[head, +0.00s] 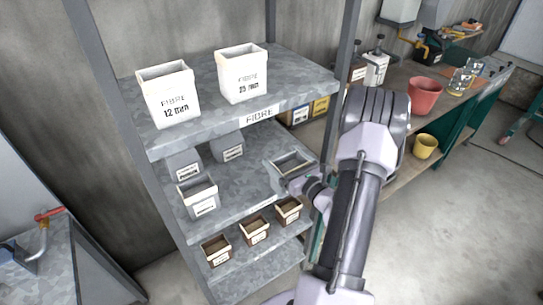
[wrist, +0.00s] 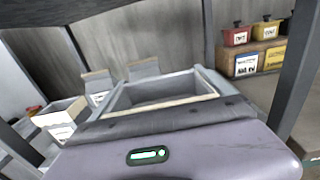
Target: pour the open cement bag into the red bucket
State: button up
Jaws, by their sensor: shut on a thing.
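My gripper (head: 300,183) is shut on a grey, open-topped bag (head: 291,165) with a pale rim, at the front right edge of the middle shelf. In the wrist view, the bag (wrist: 165,91) sits between the two grey fingers, roughly upright with its mouth up. Its label is hidden, so I cannot read whether it is cement. The red bucket (head: 425,95) stands on the workbench at the right, well apart from my gripper.
The grey shelf (head: 240,190) holds another open bag (head: 198,196), white fibre bags (head: 168,94) above and small brown boxes (head: 254,230) below. A shelf post (head: 346,45) stands between shelf and workbench. A yellow bucket (head: 424,146) sits below the red one.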

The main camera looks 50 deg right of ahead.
aim_at(423, 93)
jog(key=z, duration=2.65)
